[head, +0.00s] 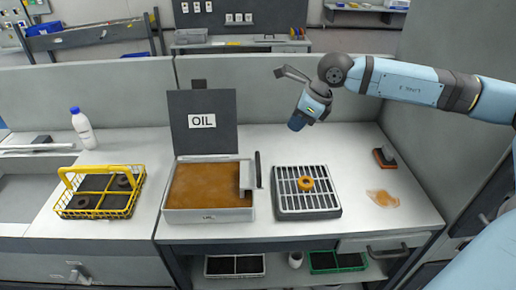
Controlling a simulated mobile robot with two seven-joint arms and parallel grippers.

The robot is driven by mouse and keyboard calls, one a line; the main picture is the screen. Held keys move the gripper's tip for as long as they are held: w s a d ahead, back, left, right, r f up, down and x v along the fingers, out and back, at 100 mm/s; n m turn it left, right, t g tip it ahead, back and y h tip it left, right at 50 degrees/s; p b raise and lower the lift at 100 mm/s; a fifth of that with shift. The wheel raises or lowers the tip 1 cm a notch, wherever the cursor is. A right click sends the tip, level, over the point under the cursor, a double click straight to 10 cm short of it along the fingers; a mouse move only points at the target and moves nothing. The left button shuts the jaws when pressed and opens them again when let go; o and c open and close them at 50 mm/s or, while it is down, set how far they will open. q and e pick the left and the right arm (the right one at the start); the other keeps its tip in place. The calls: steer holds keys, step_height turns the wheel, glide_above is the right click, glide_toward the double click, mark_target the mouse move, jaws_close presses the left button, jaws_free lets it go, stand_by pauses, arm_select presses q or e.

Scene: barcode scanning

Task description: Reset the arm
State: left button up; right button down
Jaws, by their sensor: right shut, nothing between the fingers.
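My right arm reaches in from the right edge. Its gripper (298,122) points down and to the left above the back of the workbench, level with the low partition wall. It is shut and empty, and it touches nothing. It is well above and behind the grey drain rack (325,213). A grey bracket sticks out to the left from its wrist. My left gripper is out of view.
An open oil box (250,213) stands on the bench left of the rack, which bears an orange ring (305,183). A yellow basket (142,193) and a bottle (84,129) stand at left. A brush (384,157) and an orange-brown stain (382,198) are at right.

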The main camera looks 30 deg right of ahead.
stand_by(0.4)
steer(key=s+a+f+m+t+y+p, duration=0.1)
steer(key=s+a+f+m+t+y, duration=0.15)
steer(key=a+m+y, duration=0.8)
steer(key=s+a+f+m+t+y+p, duration=0.1)
steer(key=a+f+y+p, duration=0.2)
steer(key=a, duration=1.4)
steer(key=s+d+f+m+t+h, duration=0.1)
steer(key=s+f+m+h, duration=0.3)
steer(key=f+m, duration=0.4)
steer(key=s+d+f+m+t+h+p, duration=0.1)
steer(key=s+d+f+m+h, duration=0.1)
steer(key=s+f+m+h, duration=0.3)
steer(key=s+d+f+m+t+h, duration=0.1)
steer(key=s+f+m+h, duration=0.3)
steer(key=s+f+m, duration=0.3)
step_height(320, 180, down, 5)
steer(key=m, duration=0.9)
steer(key=shift+s+d+f+h, duration=0.15)
steer(key=shift+d+f+h, duration=0.05)
steer(key=shift+d+h, duration=0.2)
steer(key=shift+t, duration=0.25)
